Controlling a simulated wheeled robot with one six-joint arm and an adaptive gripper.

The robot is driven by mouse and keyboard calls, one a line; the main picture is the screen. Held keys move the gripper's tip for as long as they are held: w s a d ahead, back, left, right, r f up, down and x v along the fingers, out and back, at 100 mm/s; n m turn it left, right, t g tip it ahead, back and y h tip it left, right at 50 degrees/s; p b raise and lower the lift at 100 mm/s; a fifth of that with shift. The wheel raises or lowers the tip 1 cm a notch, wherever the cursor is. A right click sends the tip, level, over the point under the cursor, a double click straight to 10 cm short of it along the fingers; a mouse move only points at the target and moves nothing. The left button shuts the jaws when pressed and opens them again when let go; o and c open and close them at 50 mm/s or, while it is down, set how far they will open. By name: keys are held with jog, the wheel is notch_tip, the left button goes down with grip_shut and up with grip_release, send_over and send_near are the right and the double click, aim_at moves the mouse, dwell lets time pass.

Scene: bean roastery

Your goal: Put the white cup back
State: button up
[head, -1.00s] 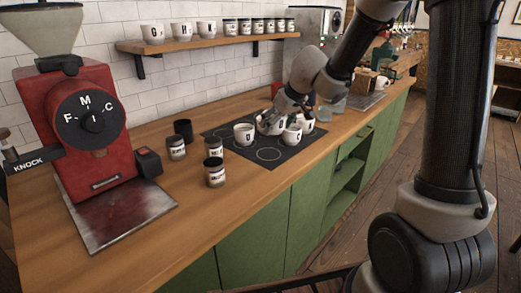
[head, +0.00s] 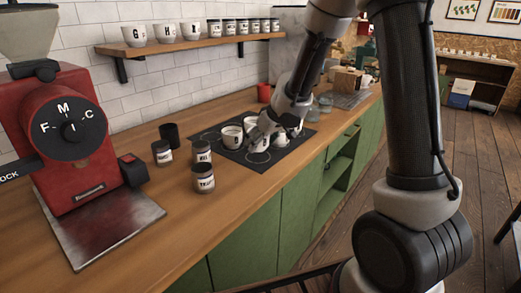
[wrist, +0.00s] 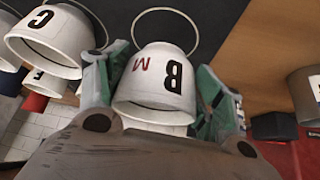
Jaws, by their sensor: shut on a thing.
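My gripper (head: 262,128) is over the dark mat (head: 222,143) on the counter. In the wrist view its green-padded fingers (wrist: 157,88) are shut on a white cup (wrist: 158,72) marked with a black B and a red M. In the head view this cup (head: 259,144) is partly hidden by the gripper. An empty ring outline on the mat (wrist: 222,25) shows just beyond the cup in the wrist view. I cannot tell whether its base touches the mat. White cups marked C (wrist: 48,42) and F (wrist: 50,83) stand to its left there.
Another white cup (head: 232,137) stands on the mat close left of the gripper, with more cups to the right. Several dark labelled jars (head: 204,180) stand left of the mat. A red grinder (head: 65,140) fills the counter's left end. A wall shelf (head: 190,45) holds cups and jars.

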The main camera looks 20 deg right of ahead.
aim_at(261, 150)
jog(key=shift+f, duration=1.7)
jog(key=shift+f, duration=0.1)
jog(key=o, duration=1.3)
jog(key=shift+c, duration=0.2)
jog(key=v, duration=1.2)
